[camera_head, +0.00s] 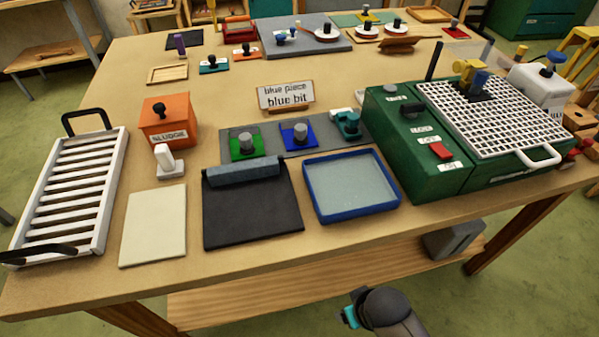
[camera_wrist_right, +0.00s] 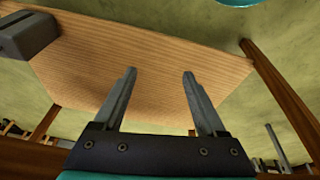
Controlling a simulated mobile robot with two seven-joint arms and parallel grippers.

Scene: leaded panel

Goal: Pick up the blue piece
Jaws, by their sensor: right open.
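The blue piece (camera_head: 300,134) is a flat blue square with a grey knob on top. It lies on a grey strip (camera_head: 262,143) near the middle of the table, between a green piece (camera_head: 244,144) and a teal piece (camera_head: 347,125). A small sign (camera_head: 287,95) behind it reads "blue piece" and "blue bit". My right gripper (camera_wrist_right: 160,72) is open and empty in the right wrist view, with a wooden shelf board beyond its fingers. In the head view, part of my arm shows at the bottom, well apart from the blue piece. My left gripper is not in view.
A blue-rimmed tray (camera_head: 351,213) and a black mat with a roll (camera_head: 252,215) lie in front of the strip. A green machine (camera_head: 423,158) with a white grid stands at right. A white slatted rack (camera_head: 74,192) and an orange box (camera_head: 168,120) stand at left.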

